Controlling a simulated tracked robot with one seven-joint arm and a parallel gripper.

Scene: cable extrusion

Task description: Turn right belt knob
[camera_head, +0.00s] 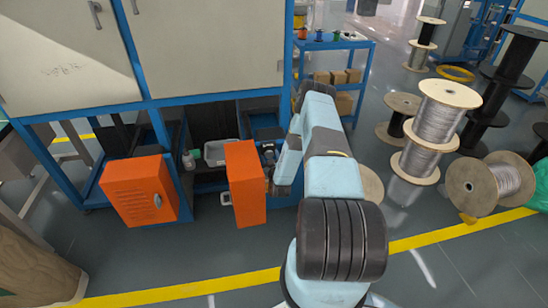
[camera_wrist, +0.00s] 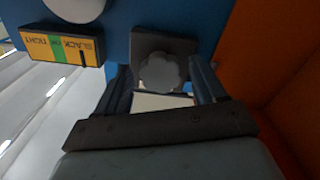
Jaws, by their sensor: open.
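In the wrist view a grey lobed knob (camera_wrist: 163,73) sits on a dark square plate on a blue panel (camera_wrist: 218,35). My gripper (camera_wrist: 161,80) is open, with one finger to the left and one to the right of the knob. I cannot tell whether either finger touches it. A yellow label with a green patch (camera_wrist: 64,46) is on the blue panel to the left. In the head view my arm reaches toward the lower part of the blue-framed machine (camera_head: 205,98), beside an open orange door (camera_head: 245,185). The knob is hidden there.
In the wrist view an orange panel (camera_wrist: 260,55) stands close on the right, and a pale round part (camera_wrist: 78,5) is at the top. In the head view, another orange door (camera_head: 140,190) is at left. Cable spools (camera_head: 435,120) stand on the floor to the right.

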